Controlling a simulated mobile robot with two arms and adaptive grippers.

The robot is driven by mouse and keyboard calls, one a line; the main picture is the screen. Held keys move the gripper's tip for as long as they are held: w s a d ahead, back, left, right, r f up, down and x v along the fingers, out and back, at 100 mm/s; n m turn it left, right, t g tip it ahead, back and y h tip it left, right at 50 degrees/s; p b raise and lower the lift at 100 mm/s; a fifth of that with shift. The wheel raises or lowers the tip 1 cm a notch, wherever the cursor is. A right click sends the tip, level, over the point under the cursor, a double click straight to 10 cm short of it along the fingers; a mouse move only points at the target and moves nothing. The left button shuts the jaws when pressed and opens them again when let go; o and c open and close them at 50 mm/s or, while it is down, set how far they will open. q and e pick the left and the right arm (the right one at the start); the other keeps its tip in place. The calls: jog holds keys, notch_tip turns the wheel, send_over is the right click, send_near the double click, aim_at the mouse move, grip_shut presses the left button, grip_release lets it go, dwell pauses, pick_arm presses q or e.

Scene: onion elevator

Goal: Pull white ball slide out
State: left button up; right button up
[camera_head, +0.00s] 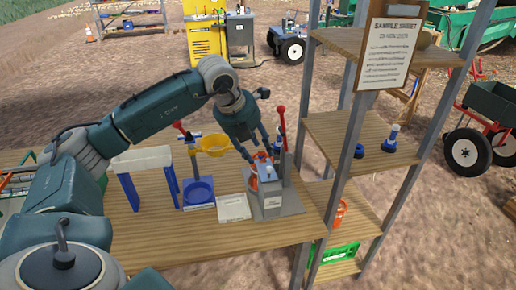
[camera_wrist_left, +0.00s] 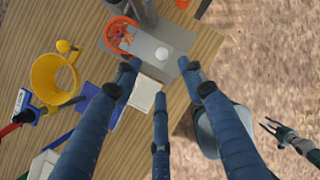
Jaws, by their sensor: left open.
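A grey box-shaped device (camera_head: 269,190) stands on a grey base plate near the right end of the wooden table. In the left wrist view a white ball-shaped knob (camera_wrist_left: 165,52) shows on the grey device (camera_wrist_left: 150,48), beside an orange basket (camera_wrist_left: 119,35). My left gripper (camera_head: 258,150) is open and points down just above the device. In the left wrist view its spread fingers (camera_wrist_left: 160,76) lie around the near side of the knob, apart from it. The knob is hard to make out in the head view. My right gripper (camera_wrist_left: 270,127) shows small at the right of the wrist view, its fingers apart.
A yellow funnel (camera_head: 215,144) on a blue stand, a white card (camera_head: 233,207) and a white-topped blue frame (camera_head: 141,159) stand left of the device. A red-handled lever (camera_head: 280,118) rises behind it. A metal-post shelf (camera_head: 365,135) stands close on the right.

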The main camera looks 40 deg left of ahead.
aim_at(269, 168)
pick_arm(q)
jog(key=p+x, duration=0.1)
jog(key=x, duration=0.3)
jog(key=p+x, duration=0.1)
jog(key=x, duration=0.4)
jog(key=shift+d+f+p, duration=0.1)
jog(key=shift+d+p, duration=0.1)
jog(key=shift+p, duration=0.15)
jog(key=shift+w+f, duration=0.3)
jog(key=shift+f, duration=0.4)
jog(key=shift+c, duration=0.5)
grip_shut()
jog(key=shift+d+r, duration=0.1)
